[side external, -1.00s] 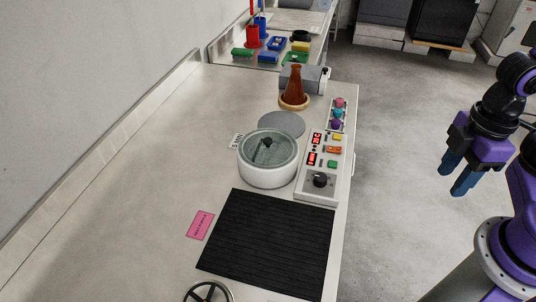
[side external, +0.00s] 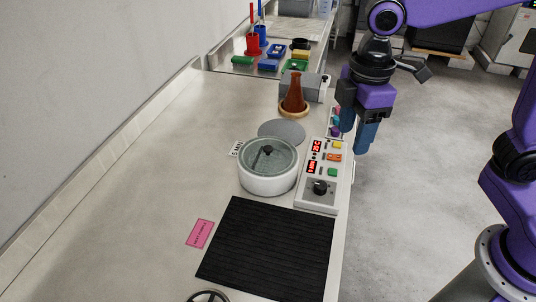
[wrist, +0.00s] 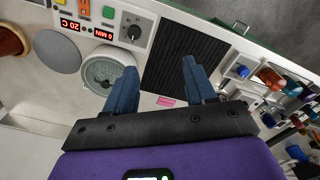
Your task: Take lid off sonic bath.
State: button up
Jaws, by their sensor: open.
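The sonic bath (side external: 267,183) is a round white tub on the bench, left of its control panel (side external: 321,182) with red displays. A clear round lid (side external: 282,155) with a black knob (side external: 267,150) sits on top of it. In the wrist view the lid (wrist: 103,73) shows up and left of my fingers. My gripper (side external: 357,143) is open and empty, with blue fingers pointing down, right of the bath, above the bench's right edge. In the wrist view my gripper's fingers (wrist: 160,88) are spread apart with nothing between them.
A grey disc (side external: 282,130) lies behind the bath. A brown flask (side external: 294,93) stands on a ring farther back. A black ribbed mat (side external: 268,247) lies in front, beside a pink label (side external: 200,234). The bench left of the bath is clear.

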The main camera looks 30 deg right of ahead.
jog(key=w+a+r+n, duration=0.15)
jog(key=w+a, duration=0.35)
jog(key=w, duration=0.6)
jog(key=n, duration=0.2)
send_over(268, 147)
jog(key=f, duration=0.8)
jog(key=a+f, duration=0.1)
jog(key=f, duration=0.3)
jog(key=shift+f, duration=0.2)
jog(key=shift+d+f, duration=0.25)
jog(key=shift+f, duration=1.05)
jog(key=shift+d+f, duration=0.25)
jog(key=shift+f, duration=1.05)
jog(key=shift+c, duration=0.3)
grip_shut()
